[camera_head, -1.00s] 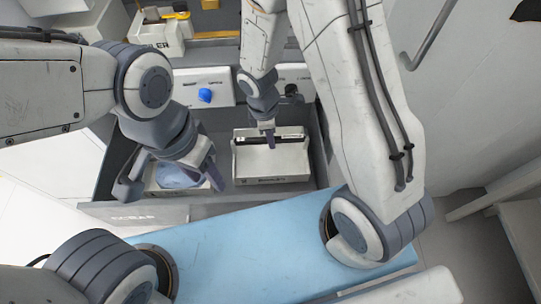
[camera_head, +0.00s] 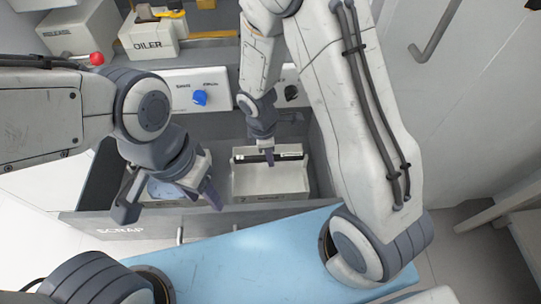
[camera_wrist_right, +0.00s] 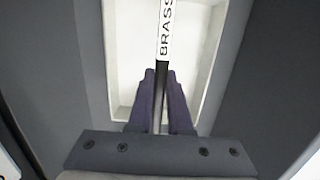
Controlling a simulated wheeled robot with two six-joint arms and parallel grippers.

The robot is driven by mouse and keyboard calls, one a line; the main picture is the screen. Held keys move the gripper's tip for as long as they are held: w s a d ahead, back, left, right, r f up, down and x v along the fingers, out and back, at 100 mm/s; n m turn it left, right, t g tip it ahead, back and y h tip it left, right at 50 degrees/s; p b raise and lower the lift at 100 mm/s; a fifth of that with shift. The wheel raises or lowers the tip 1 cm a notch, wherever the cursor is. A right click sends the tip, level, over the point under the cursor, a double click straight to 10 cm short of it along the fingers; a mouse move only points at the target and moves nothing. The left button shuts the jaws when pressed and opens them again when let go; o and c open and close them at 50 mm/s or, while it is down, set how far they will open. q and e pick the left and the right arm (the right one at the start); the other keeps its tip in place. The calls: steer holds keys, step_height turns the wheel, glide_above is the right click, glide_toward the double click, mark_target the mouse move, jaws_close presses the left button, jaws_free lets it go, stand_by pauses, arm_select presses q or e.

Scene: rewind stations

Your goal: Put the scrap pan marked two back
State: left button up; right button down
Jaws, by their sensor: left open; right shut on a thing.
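The pale scrap pan (camera_head: 270,181) is inside the open grey drawer marked SCRAP (camera_head: 122,231), on its right side. Small marks on its front are too small to read surely. My right gripper (camera_head: 268,157) is shut on the pan's dark handle bar; the right wrist view shows its fingers (camera_wrist_right: 160,78) closed on the bar (camera_wrist_right: 157,118), beside a label reading BRASS (camera_wrist_right: 166,30). I cannot tell whether the pan touches the drawer floor. My left gripper (camera_head: 168,204) is open over the drawer's left side, partly hiding a second pan with bluish contents (camera_head: 163,188).
A panel with a blue knob (camera_head: 200,98) stands behind the drawer. An OILER box (camera_head: 151,40), a RELEASE box (camera_head: 75,33) and a red ball-ended lever (camera_head: 97,58) are at the back left. A grey wall with a bar handle (camera_head: 435,35) is at right.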

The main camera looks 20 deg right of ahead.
steer(key=c, duration=0.8)
jaws_free()
steer(key=shift+f, duration=0.1)
steer(key=shift+c, duration=0.2)
steer(key=shift+f+b, duration=0.2)
steer(key=shift+b, duration=0.3)
steer(key=r+p, duration=0.1)
steer(key=r, duration=0.2)
steer(key=r+p, duration=0.1)
steer(key=r, duration=0.3)
steer(key=a+r+p, duration=0.1)
steer(key=r+p, duration=0.1)
steer(key=r, duration=0.1)
steer(key=shift+w+r, duration=0.2)
steer(key=s+a+r+m+y, duration=0.1)
steer(key=s+a+r+m, duration=0.25)
steer(key=s+r, duration=0.4)
steer(key=s+a+r+m+y, duration=0.15)
steer(key=s+r+m, duration=0.35)
steer(key=s, duration=0.5)
step_height(320, 180, up, 16)
steer(key=p, duration=1.6)
steer(key=shift+w+a, duration=0.15)
steer(key=shift+a, duration=0.3)
